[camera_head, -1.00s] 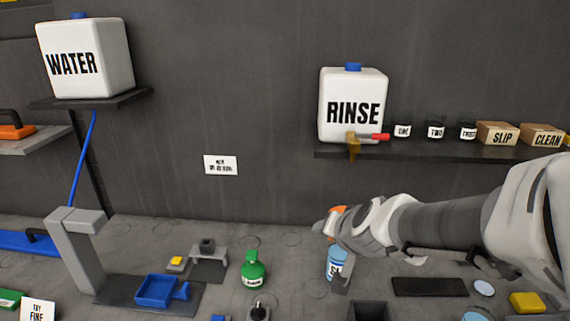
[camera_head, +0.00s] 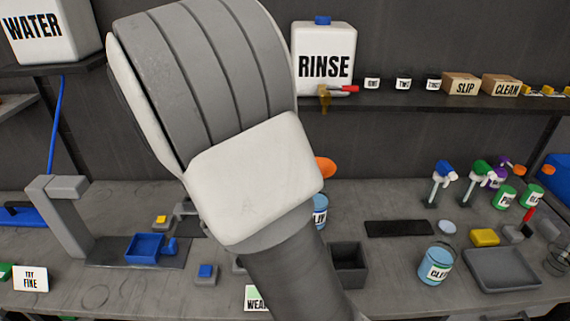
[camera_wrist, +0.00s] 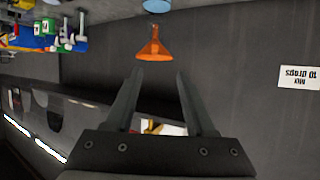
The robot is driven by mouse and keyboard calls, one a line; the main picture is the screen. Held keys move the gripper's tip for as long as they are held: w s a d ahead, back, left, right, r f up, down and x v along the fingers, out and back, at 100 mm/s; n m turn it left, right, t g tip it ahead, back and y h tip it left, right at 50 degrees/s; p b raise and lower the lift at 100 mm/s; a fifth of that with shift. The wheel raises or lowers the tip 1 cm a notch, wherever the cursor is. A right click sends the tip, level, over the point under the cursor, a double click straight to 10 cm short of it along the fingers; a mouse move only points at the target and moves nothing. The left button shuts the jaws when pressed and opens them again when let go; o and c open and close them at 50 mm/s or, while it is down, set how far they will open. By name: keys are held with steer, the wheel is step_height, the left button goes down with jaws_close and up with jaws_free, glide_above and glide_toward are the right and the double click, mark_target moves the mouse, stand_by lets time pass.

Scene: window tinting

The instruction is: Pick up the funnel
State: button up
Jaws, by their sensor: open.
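The orange funnel (camera_wrist: 153,47) shows in the wrist view, beyond my open fingertips and roughly centred between them, with a visible gap. Its narrow end points up in that picture, which looks inverted. A pale blue disc-like thing (camera_wrist: 157,5) is past the narrow end. My gripper (camera_wrist: 157,72) is open and holds nothing. In the head view, part of an orange thing, apparently the funnel (camera_head: 325,166), shows just right of my arm, above a blue labelled container (camera_head: 320,208). My arm hides the rest and my gripper.
The RINSE tank (camera_head: 323,62) stands on the back shelf. A dark square bin (camera_head: 349,264), a blue CLEAN container (camera_head: 437,264) and a grey tray (camera_head: 502,268) are on the bench at right. A blue scoop-like dish (camera_head: 146,247) is at left.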

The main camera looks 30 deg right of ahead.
steer(key=shift+h, duration=0.3)
steer(key=shift+s+p+x, duration=0.15)
steer(key=shift+p+x, duration=0.05)
steer(key=shift+x, duration=4.05)
steer(key=shift+s+p+x, duration=0.2)
steer(key=shift+x, duration=4.1)
steer(key=shift+d+f, duration=0.15)
jaws_close()
